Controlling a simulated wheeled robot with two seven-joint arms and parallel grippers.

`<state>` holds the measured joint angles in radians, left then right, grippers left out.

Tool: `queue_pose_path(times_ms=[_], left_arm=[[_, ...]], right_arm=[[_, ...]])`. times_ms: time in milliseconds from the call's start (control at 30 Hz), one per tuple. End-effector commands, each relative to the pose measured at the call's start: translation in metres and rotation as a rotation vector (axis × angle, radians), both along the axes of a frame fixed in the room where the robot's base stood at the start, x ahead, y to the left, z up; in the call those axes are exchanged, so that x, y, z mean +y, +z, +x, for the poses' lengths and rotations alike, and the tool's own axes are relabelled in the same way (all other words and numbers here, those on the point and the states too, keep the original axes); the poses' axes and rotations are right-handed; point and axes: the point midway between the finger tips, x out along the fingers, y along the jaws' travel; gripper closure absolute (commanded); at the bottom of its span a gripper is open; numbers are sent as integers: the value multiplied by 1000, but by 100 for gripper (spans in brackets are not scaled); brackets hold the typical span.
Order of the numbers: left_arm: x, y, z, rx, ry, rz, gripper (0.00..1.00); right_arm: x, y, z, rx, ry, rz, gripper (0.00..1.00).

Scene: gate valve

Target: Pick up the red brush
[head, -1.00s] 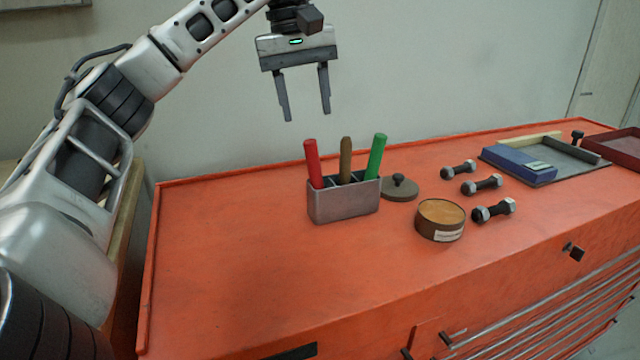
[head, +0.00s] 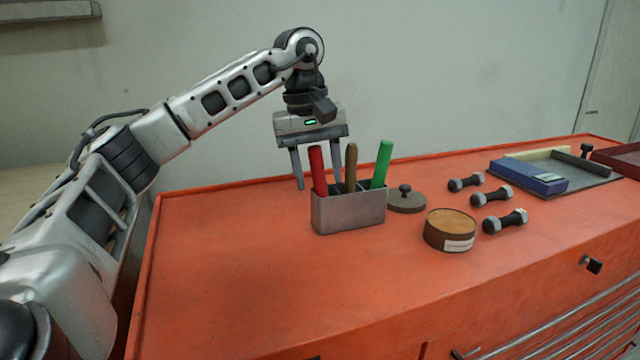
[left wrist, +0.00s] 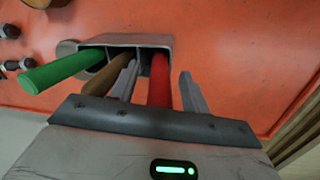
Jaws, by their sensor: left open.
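The red brush (head: 317,171) stands upright, leaning slightly, in the left compartment of a grey holder (head: 348,213) on the orange cabinet top. Only its red handle shows; its lower end is hidden in the holder. My left gripper (head: 319,186) points down, open, at the holder. In the left wrist view the red handle (left wrist: 160,82) lies between the two fingers (left wrist: 158,88), with a gap on each side. A brown handle (head: 351,168) and a green handle (head: 382,165) stand in the same holder to the right. My right gripper is not in view.
A dark lid (head: 406,201) and a round brown tin (head: 450,230) sit right of the holder. Several bolts (head: 491,196) lie farther right, near a tray with a blue box (head: 527,176). The cabinet top (head: 230,260) is clear left and front of the holder.

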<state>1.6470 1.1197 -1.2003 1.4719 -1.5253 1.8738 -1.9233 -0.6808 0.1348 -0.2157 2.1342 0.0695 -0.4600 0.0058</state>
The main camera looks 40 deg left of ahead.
Motion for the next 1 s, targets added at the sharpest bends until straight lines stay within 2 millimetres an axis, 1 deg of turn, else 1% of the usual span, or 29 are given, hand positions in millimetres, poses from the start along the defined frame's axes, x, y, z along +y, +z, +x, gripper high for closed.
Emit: queue_pose_path(times_ms=[67, 100, 167, 200, 233, 267, 533, 633, 767, 867, 900, 933, 1000], left_arm=[[0, 0, 0, 0, 1, 0, 53], [0, 0, 0, 0, 1, 0, 59], [0, 0, 0, 0, 1, 0, 76], [0, 0, 0, 0, 1, 0, 87], [0, 0, 0, 0, 1, 0, 95], [0, 0, 0, 0, 1, 0, 100], [0, 1, 0, 0, 1, 0, 100], [0, 8, 1, -2, 1, -1, 100], [0, 31, 1, -4, 0, -1, 100], [-1, 53, 1, -4, 0, -1, 100], [0, 64, 1, -4, 1, -1, 100], [0, 71, 1, -4, 2, 0, 100], [0, 83, 0, -3, 2, 0, 100]], right_arm=[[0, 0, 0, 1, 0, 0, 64], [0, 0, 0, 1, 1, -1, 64], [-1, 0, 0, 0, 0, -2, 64], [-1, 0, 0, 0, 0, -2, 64], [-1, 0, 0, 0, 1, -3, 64], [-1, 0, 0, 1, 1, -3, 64], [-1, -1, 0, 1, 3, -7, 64], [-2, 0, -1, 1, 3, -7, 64], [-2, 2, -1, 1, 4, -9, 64], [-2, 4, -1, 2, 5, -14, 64], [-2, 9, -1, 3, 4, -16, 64], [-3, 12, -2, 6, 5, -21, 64], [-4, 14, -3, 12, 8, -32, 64]])
